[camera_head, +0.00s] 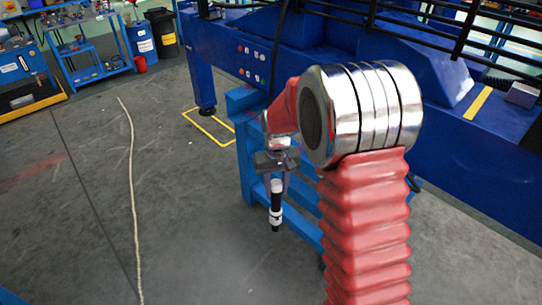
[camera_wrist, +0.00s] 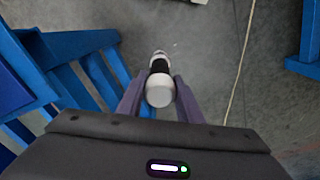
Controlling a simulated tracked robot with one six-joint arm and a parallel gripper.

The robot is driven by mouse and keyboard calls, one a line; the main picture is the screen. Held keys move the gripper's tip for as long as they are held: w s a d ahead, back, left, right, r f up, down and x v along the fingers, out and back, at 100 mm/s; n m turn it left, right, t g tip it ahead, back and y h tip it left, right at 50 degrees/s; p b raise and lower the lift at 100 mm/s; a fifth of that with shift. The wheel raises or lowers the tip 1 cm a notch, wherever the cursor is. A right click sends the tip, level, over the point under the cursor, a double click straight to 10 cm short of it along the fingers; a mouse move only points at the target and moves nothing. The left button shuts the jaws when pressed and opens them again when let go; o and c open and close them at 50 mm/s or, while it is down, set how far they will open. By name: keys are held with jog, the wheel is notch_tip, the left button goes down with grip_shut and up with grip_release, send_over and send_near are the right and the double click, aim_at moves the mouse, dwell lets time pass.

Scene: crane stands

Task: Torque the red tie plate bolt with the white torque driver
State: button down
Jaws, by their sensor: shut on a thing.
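My gripper (camera_head: 276,178) is shut on the white torque driver (camera_head: 276,212), a black tool with white bands and a white top. It hangs upright below my gripper, in the air in front of the blue steps. In the wrist view the white top of the driver (camera_wrist: 160,90) sits between the two fingers of my gripper (camera_wrist: 160,97), with its black body pointing away toward the floor. I cannot make out a red tie plate bolt in either view.
Blue steps (camera_head: 246,150) stand close beside my gripper and show at left in the wrist view (camera_wrist: 95,75). A large blue crane beam (camera_head: 330,60) with buttons runs behind. A pale rope (camera_head: 132,180) lies on the open grey floor at left. A workbench (camera_head: 85,35) stands far left.

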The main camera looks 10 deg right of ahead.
aim_at(276, 215)
jog(key=s+f, duration=0.1)
jog(key=f, duration=0.2)
jog(key=s+f, duration=0.1)
jog(key=f, duration=0.3)
jog(key=s+f, duration=0.1)
jog(key=f, duration=0.2)
jog(key=shift+s+a+f, duration=0.1)
jog(key=shift+a+f, duration=0.05)
jog(key=shift+a, duration=0.25)
